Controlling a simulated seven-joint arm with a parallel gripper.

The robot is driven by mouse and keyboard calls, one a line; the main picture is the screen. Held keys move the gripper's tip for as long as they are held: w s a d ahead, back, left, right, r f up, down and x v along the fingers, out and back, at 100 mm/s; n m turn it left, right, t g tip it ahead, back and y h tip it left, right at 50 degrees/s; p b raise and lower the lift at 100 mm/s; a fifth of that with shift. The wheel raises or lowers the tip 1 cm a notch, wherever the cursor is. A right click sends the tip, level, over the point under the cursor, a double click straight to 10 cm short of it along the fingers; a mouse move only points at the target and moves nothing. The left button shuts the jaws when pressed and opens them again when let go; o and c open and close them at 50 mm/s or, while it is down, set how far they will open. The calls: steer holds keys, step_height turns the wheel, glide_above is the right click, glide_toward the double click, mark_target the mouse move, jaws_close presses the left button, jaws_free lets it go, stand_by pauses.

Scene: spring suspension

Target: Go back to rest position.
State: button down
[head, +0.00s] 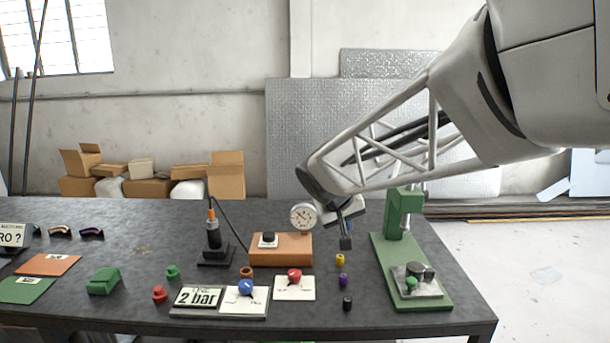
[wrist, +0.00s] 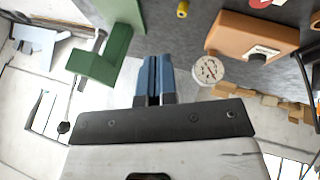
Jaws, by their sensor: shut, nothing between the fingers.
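My gripper (head: 346,242) hangs above the right part of the dark table, left of the green press stand (head: 403,215). Its blue fingers are together and empty in the wrist view (wrist: 154,62). It is apart from the things on the table. My arm reaches in from the upper right. The round white dial gauge (head: 303,216) shows just left of my gripper, and in the wrist view (wrist: 208,70) to the right of the fingers.
The table (head: 130,248) holds an orange block (head: 281,250), a "2 bar" sign (head: 199,297), a blue knob (head: 246,287), a red knob (head: 294,275), and small yellow (head: 340,260), purple (head: 343,280) and black (head: 347,303) cylinders. Cardboard boxes (head: 226,175) stand behind.

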steer(key=s+d+f+g+y, duration=0.1)
steer(key=s+d, duration=0.2)
steer(key=s, duration=0.7)
steer(key=s+d+f+m+y, duration=0.1)
steer(key=s+d+f, duration=0.1)
steer(key=s, duration=0.9)
steer(key=s+d+f+m+g+y, duration=0.1)
steer(key=s+d, duration=0.3)
steer(key=s, duration=0.7)
steer(key=shift+d+f+g, duration=0.2)
steer(key=shift+f+g, duration=0.1)
steer(key=shift+f, duration=0.05)
stand_by(0.6)
